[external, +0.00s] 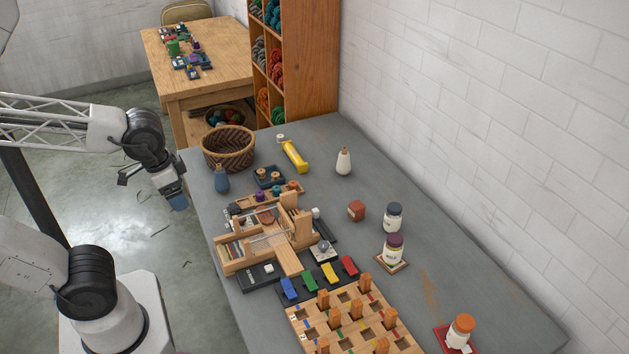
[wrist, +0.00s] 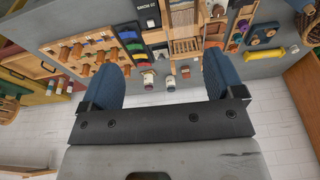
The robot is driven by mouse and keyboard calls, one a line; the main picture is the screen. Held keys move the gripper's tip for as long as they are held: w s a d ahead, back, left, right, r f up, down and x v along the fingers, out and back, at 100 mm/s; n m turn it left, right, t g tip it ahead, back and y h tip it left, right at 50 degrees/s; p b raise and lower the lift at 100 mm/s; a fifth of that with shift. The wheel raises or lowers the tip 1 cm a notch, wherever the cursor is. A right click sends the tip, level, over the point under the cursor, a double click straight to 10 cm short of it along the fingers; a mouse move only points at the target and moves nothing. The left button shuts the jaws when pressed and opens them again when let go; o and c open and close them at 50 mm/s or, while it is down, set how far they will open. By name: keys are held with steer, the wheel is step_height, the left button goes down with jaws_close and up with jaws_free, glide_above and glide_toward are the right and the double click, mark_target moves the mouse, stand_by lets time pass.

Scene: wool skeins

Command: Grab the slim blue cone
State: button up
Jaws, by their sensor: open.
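The slim blue cone (external: 222,181) stands upright on the grey table near its left edge, just in front of the woven basket. I cannot pick it out in the wrist view. My gripper (external: 179,203) is to the left of the cone in the external view, apart from it, and appears over the floor by the table's edge. In the wrist view my gripper (wrist: 162,85) has its two blue fingers spread wide, with nothing between them.
The basket (external: 228,150) stands behind the cone. A spool tray (external: 268,178) and a wooden loom (external: 262,238) lie to its right and front. Grey table (external: 400,180) is clear toward the wall.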

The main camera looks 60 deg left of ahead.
steer(key=w+a+f+m+g+y, duration=0.1)
steer(key=w+a+f+m+y, duration=0.15)
steer(key=a, duration=0.25)
steer(key=w+a+f+m+g+y, duration=0.1)
steer(key=w+a+f+g+y, duration=0.1)
steer(key=a+f+y, duration=0.3)
steer(key=m+y, duration=0.5)
steer(key=m, duration=0.5)
glide_above(221, 181)
steer(key=s+d, duration=0.4)
steer(key=d, duration=0.5)
step_height(221, 181, down, 12)
steer(key=w+a+f+m, duration=0.1)
steer(key=f+m, duration=0.1)
steer(key=w+a+f+m+t, duration=0.1)
steer(key=a+f+m, duration=0.1)
steer(key=f, duration=0.1)
steer(key=w+a+f+m+t, duration=0.1)
steer(key=f+m, duration=0.1)
steer(key=shift+a+f+y, duration=0.2)
steer(key=shift+f+y, duration=0.15)
steer(key=shift+f, duration=0.05)
steer(key=shift+w+a+t, duration=0.1)
steer(key=shift+t, duration=0.2)
steer(key=shift+x, duration=1.2)
steer(key=shift+f, duration=0.1)
steer(key=shift+x, duration=2.55)
steer(key=shift+w, duration=0.1)
